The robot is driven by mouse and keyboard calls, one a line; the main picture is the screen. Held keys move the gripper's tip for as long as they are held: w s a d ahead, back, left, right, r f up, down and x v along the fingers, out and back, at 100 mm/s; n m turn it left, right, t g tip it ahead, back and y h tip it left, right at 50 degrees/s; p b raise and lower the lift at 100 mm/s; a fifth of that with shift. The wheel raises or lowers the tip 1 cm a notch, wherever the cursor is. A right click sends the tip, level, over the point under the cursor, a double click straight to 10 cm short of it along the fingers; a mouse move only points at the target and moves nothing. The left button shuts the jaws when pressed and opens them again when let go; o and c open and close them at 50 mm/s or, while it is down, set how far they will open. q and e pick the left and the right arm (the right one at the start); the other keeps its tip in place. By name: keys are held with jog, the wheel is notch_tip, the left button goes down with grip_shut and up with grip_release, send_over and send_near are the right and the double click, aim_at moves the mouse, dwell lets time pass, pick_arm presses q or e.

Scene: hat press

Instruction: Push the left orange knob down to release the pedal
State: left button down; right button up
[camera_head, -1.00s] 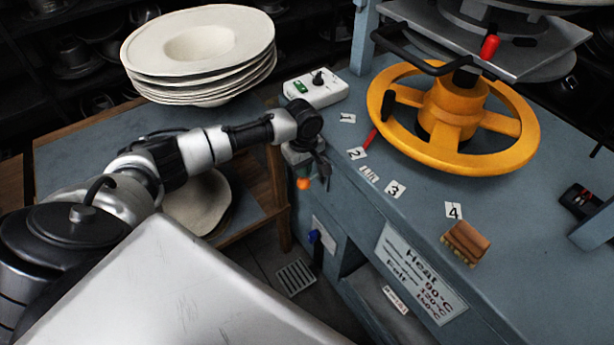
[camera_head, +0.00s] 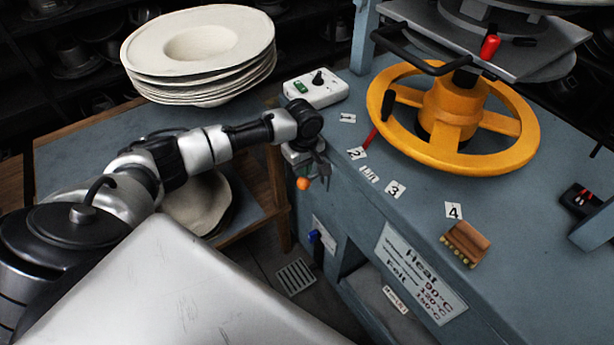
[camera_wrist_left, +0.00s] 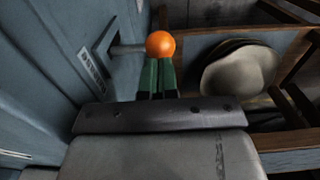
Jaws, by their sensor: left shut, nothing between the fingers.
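The orange knob (camera_head: 302,184) shows just below my left gripper (camera_head: 304,166) at the left side of the blue-grey press bench. In the left wrist view the orange knob (camera_wrist_left: 160,44) is a ball on the end of a metal rod that comes out of a slot in the bench side. The green fingertips of my left gripper (camera_wrist_left: 158,75) are shut and empty, right at the ball's near side. I cannot tell whether they touch it. No pedal can be made out. My right gripper is not in view.
A yellow wheel (camera_head: 450,150), number cards and a wooden brush (camera_head: 465,243) are on the bench top (camera_head: 420,220). A white switch box (camera_head: 316,88) sits at its far left corner. A stack of pale hats (camera_head: 198,50) stands left, above another hat (camera_wrist_left: 240,75).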

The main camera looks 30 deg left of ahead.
aim_at(303, 181)
pick_arm(q)
jog(key=shift+f, duration=0.7)
jog(key=shift+s+f+b, duration=0.1)
jog(key=shift+f+b, duration=0.65)
jog(key=shift+f, duration=1.3)
notch_tip(303, 181, up, 8)
jog(key=p, duration=1)
jog(key=shift+r, duration=0.15)
